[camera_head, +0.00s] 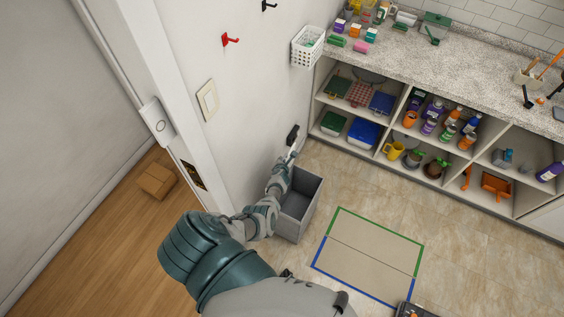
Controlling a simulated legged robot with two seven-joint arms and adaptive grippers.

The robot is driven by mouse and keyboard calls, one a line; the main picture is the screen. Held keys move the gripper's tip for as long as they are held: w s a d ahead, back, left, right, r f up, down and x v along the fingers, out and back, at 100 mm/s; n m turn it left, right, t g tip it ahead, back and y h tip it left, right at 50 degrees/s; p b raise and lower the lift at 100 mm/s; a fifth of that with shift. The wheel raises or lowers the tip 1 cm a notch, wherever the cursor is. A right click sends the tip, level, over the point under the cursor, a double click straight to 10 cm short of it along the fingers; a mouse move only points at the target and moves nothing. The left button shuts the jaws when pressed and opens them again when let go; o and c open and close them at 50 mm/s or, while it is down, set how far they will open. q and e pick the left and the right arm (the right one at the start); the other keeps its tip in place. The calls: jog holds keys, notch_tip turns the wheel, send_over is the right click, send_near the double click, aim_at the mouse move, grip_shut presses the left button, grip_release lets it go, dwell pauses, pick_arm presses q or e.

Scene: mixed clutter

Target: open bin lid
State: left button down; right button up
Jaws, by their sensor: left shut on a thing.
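The grey bin (311,206) stands on the tiled floor against the wall, and its top is open, so I see into its grey inside. My left arm reaches over the bin's left side to its back edge by the wall. My left gripper (292,142) is at the far end, above the bin's back edge, shut on what appears to be the raised bin lid. The lid is mostly hidden by the gripper and arm, so its exact angle cannot be told. My right gripper cannot be made out.
A low shelf unit (395,135) with trays, bottles and pots stands behind and right. A white basket (307,46) hangs on the wall. A taped rectangle (370,252) marks clear floor right of the bin. A cardboard box (156,181) lies beyond the doorway.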

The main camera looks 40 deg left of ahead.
pick_arm(q)
jog(key=c, duration=1.3)
grip_release()
jog(key=shift+s+f, duration=0.1)
jog(key=shift+d, duration=0.1)
jog(key=shift+s+d, duration=0.15)
jog(key=shift+s, duration=0.05)
jog(key=s+d, duration=0.2)
jog(key=s, duration=0.1)
jog(key=s+d, duration=0.6)
jog(key=shift+s+r, duration=0.15)
jog(key=shift+r, duration=0.2)
jog(key=shift+a, duration=0.1)
